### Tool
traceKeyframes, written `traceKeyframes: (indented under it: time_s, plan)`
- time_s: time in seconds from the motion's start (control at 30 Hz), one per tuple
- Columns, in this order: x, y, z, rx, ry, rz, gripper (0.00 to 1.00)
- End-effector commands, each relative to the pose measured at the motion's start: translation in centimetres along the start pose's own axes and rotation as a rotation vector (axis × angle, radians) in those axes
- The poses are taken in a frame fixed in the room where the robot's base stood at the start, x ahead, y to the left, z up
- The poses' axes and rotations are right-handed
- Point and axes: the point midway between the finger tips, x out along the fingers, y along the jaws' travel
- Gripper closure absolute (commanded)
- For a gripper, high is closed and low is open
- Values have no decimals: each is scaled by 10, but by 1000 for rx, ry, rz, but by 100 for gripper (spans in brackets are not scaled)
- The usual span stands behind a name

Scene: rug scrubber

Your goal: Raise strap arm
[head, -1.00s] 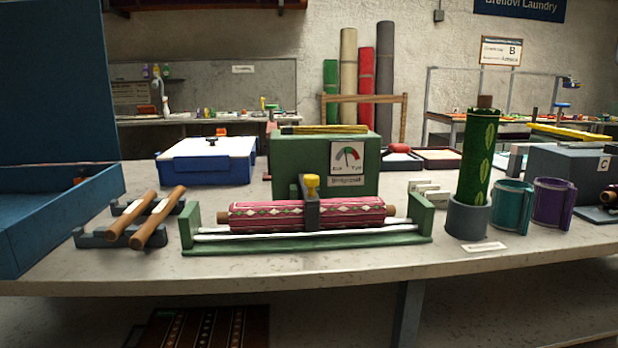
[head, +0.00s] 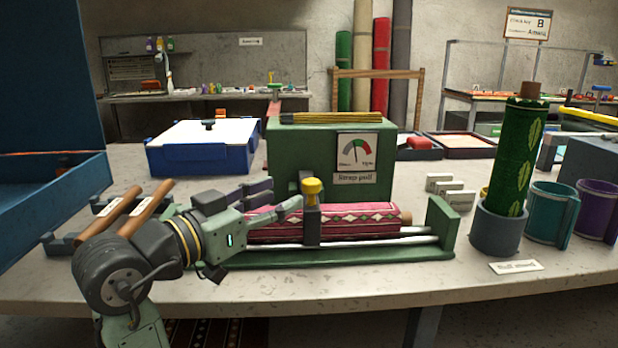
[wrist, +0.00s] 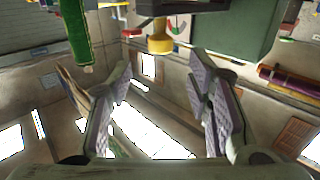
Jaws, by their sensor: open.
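The strap arm (head: 312,225) is a dark grey bar over a red patterned rug roll (head: 365,219). It is topped by a yellow knob (head: 313,190). The roll lies in a green cradle (head: 440,228) with pale rails. My gripper (head: 284,194) is open and empty, coming from the left, with its fingers pointing right at the knob and a little short of it. My gripper and hand hide the left part of the roll and cradle. In the wrist view the knob (wrist: 160,43) sits beyond the gap between my open fingertips (wrist: 160,72).
A green box with a strap pull dial (head: 320,150) stands behind the roll. Wooden rollers (head: 145,210) lie on a rack at left. A green patterned roll (head: 517,155) stands in a grey holder at right, near teal (head: 550,215) and purple (head: 598,210) cups.

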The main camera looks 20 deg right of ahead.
Motion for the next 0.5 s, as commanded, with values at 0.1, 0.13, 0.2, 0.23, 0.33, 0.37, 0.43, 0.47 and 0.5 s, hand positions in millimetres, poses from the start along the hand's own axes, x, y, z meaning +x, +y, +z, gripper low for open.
traceKeyframes:
  time_s: [0.1,0.13,0.2,0.23,0.33,0.37,0.43,0.47,0.5]
  plan:
    - [23,1,-1,-1,0,5,54]
    - [29,1,-1,-1,-1,4,54]
    - [43,1,-1,-1,0,3,54]
    - [48,1,-1,-2,0,3,54]
    - [65,1,-2,-1,1,1,54]
    - [70,0,-1,0,1,0,54]
    - [78,0,-1,0,1,0,54]
    - [81,0,-1,0,2,-1,54]
    - [85,0,-1,0,2,-1,54]
